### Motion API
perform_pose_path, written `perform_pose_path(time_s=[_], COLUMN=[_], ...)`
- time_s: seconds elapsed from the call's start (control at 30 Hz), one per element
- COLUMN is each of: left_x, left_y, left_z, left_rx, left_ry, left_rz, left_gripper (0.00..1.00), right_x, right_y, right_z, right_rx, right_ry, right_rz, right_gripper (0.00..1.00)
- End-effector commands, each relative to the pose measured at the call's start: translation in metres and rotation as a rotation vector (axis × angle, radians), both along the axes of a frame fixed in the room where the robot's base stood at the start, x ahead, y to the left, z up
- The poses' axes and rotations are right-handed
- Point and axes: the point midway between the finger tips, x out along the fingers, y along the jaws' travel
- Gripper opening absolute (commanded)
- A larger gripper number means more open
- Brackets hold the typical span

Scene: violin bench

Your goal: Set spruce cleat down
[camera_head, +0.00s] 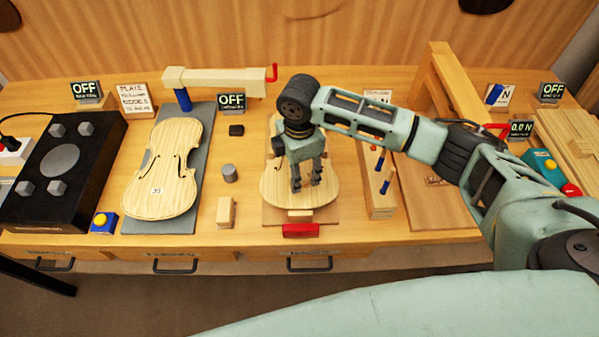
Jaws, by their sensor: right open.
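My right gripper (306,185) is open and points down over a pale violin plate (270,192) at the middle of the bench. Its fingertips appear at or just above the plate; I cannot tell if they touch it. I cannot make out the spruce cleat; anything small between or under the fingers is hidden or too small to tell. My left gripper is not in view.
Another violin plate (167,183) lies on a grey board at left. A small wooden block (226,212), a grey cylinder (229,173) and a black block (236,130) stand between the plates.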

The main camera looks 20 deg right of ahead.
Motion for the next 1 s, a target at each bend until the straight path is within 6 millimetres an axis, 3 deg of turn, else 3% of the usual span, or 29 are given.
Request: perform_pose_path(time_s=[0.3,0.5,0.7,1.0], left_x=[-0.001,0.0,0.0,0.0], left_y=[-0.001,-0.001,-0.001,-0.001], left_z=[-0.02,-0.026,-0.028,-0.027], left_rx=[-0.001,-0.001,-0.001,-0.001], left_ry=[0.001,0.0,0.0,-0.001], left_rz=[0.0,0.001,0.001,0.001], left_gripper=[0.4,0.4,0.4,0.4], right_x=[0.001,0.001,0.0,0.0], right_y=[0.001,0.001,0.001,0.001], right_z=[0.065,0.098,0.11,0.111], right_rx=[0.003,0.002,0.001,0.001], right_ry=[-0.006,-0.003,-0.001,0.0], right_rz=[0.003,0.001,0.001,0.001], right_gripper=[0.46,0.46,0.46,0.46])
